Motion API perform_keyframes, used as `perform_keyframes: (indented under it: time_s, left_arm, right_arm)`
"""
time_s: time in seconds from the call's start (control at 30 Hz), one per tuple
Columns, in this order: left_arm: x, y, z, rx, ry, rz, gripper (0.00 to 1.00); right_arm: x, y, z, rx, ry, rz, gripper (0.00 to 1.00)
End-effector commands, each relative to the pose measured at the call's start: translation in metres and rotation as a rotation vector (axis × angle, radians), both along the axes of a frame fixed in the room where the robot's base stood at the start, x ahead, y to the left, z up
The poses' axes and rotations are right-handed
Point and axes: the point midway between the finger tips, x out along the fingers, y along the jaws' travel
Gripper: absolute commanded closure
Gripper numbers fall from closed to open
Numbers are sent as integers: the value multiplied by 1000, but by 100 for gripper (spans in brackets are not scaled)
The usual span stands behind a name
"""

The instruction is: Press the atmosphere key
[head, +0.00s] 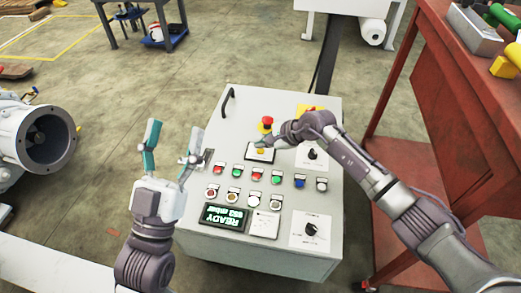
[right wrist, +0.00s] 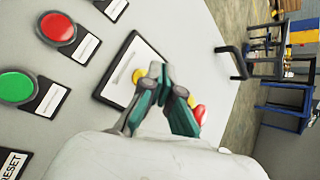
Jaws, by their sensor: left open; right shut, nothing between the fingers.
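The grey control cabinet (head: 215,140) stands in the middle of the head view, its sloped top carrying rows of push buttons. Red buttons (head: 257,173), a green button (head: 276,177) and a blue button (head: 299,181) are among them. I cannot read which key is the atmosphere key. My right gripper (head: 259,147) is shut and empty above a black-framed label plate (head: 250,155). In the right wrist view its teal fingertips (right wrist: 155,80) are together over the plate's edge; contact cannot be told. My left gripper (head: 174,133) is open and empty left of the buttons.
A lit display (head: 222,216) showing READY sits low on the panel, beside a rotary knob (head: 310,229). A red emergency button (head: 267,122) is at the panel's back. A red workbench (head: 435,90) stands right, a grey pump (head: 25,135) left.

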Motion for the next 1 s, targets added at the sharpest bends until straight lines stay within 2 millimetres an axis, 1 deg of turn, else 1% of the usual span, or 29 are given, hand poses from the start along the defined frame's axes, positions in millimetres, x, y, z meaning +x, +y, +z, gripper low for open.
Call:
perform_keyframes:
  time_s: [0.67,1.0]
  left_arm:
    - [-1,0,0,-4,-10,-1,35]
    - [-14,1,14,-34,-115,-7,35]
  right_arm:
    - [0,0,-2,0,0,0,100]
    - [0,0,-6,0,0,0,100]
